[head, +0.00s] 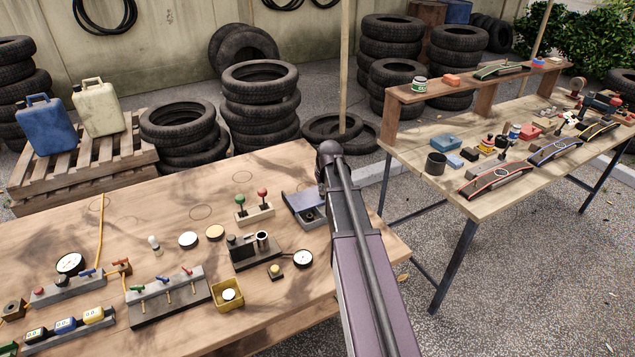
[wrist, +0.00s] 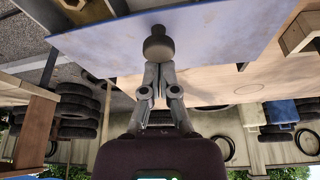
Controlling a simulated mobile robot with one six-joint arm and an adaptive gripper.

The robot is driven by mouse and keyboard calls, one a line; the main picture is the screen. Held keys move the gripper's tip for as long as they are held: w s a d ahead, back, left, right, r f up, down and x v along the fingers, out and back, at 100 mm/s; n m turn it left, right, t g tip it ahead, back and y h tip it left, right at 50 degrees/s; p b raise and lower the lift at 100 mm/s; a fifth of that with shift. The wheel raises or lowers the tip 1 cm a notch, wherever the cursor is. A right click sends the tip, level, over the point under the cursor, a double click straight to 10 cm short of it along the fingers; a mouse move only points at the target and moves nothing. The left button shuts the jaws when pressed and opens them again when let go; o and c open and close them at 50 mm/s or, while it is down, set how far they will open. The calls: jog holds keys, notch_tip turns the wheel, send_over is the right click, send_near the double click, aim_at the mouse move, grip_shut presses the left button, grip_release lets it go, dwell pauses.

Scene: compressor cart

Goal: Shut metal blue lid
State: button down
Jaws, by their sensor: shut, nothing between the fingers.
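The blue metal lid (head: 299,199) belongs to a small box (head: 316,219) near the right end of the wooden workbench. The lid stands tilted up, and part of the box interior shows beneath it. My arm hides the box's right side. In the wrist view, the lid (wrist: 225,50) spans the upper part as a broad blue plate. My gripper (wrist: 157,68) is shut and empty, with its fingertips close to a dark round knob (wrist: 158,46) against the lid. I cannot tell whether they touch. In the head view my gripper is hidden behind my arm.
The workbench (head: 180,225) also holds a block with red and green levers (head: 254,212), a dark fixture (head: 253,250), a gauge (head: 303,258) and a yellow box (head: 228,294). A second table (head: 450,190) stands to the right across a gap. Tyre stacks stand behind.

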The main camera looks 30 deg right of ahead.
jog(key=s, duration=0.6)
jog(key=shift+s+d, duration=0.1)
jog(key=shift+s, duration=0.1)
jog(key=shift+w, duration=0.15)
jog(key=w, duration=0.2)
jog(key=w+r+p, duration=0.1)
jog(key=w, duration=0.1)
jog(key=shift+d, duration=0.2)
jog(key=shift+s+r+p, duration=0.15)
jog(key=shift+r+p, duration=0.15)
jog(key=shift+p, duration=0.1)
jog(key=p+v, duration=0.8)
jog(key=v, duration=0.1)
jog(key=shift+s, duration=0.15)
